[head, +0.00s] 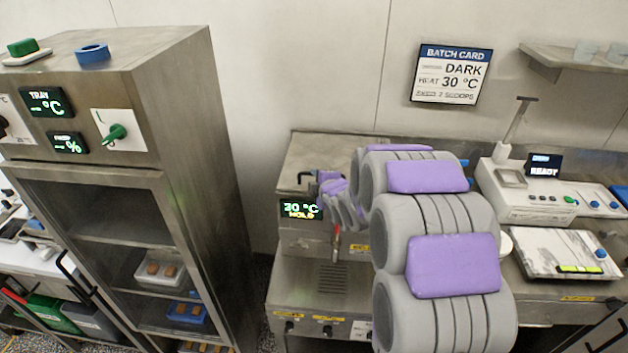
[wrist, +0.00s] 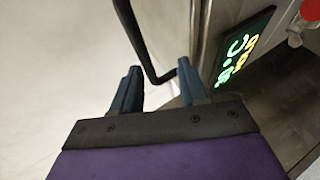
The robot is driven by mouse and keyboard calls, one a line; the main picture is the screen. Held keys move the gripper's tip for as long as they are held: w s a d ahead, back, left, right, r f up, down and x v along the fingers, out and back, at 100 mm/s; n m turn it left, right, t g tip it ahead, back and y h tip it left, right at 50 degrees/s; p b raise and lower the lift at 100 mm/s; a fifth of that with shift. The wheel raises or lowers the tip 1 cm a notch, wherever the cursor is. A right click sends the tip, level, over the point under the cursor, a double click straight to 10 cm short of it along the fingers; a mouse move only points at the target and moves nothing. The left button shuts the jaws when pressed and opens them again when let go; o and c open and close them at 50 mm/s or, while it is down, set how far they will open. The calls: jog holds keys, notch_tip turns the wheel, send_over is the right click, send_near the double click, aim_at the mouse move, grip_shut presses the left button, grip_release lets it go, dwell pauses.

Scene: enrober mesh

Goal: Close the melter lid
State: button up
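The melter (head: 310,240) is a steel unit with a lit display (head: 300,208) reading 30 °C; the display also shows in the wrist view (wrist: 243,58). Its steel lid (head: 318,150) appears to lie flat on top. The black lid handle (head: 300,177) is at the lid's front left. My gripper (head: 322,178) is at the handle, largely covered by my own arm in the head view. In the wrist view, my gripper (wrist: 158,82) has its two blue-grey fingers apart, with the bent handle bar (wrist: 138,42) passing between them. I cannot tell whether they touch it.
A tall steel cabinet (head: 185,150) stands left of the melter. A scale (head: 560,253) and a white control unit (head: 530,200) sit on the counter at right. A batch card (head: 450,75) hangs on the wall. My arm hides the counter's middle.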

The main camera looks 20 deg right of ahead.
jog(key=b+v, duration=0.3)
jog(key=v, duration=1.3)
jog(key=shift+s+b, duration=0.25)
jog(key=shift+b, duration=0.1)
jog(key=shift+r, duration=0.1)
jog(key=s+f+m+g+h, duration=0.1)
jog(key=s+f+m+g, duration=0.3)
jog(key=s, duration=0.3)
jog(key=s+f+m+g+h, duration=0.1)
jog(key=s+f+m+g, duration=0.15)
jog(key=s+m, duration=0.35)
jog(key=s+a+m+g, duration=0.3)
jog(key=s+a+g, duration=0.1)
jog(key=s, duration=0.7)
jog(key=s+a+m+g+y, duration=0.1)
jog(key=s+a+m+g, duration=0.2)
jog(key=s, duration=0.7)
jog(key=shift+s+a+f+g+y, duration=0.2)
jog(key=shift+s+a+g+y, duration=0.15)
jog(key=shift+a+g, duration=0.35)
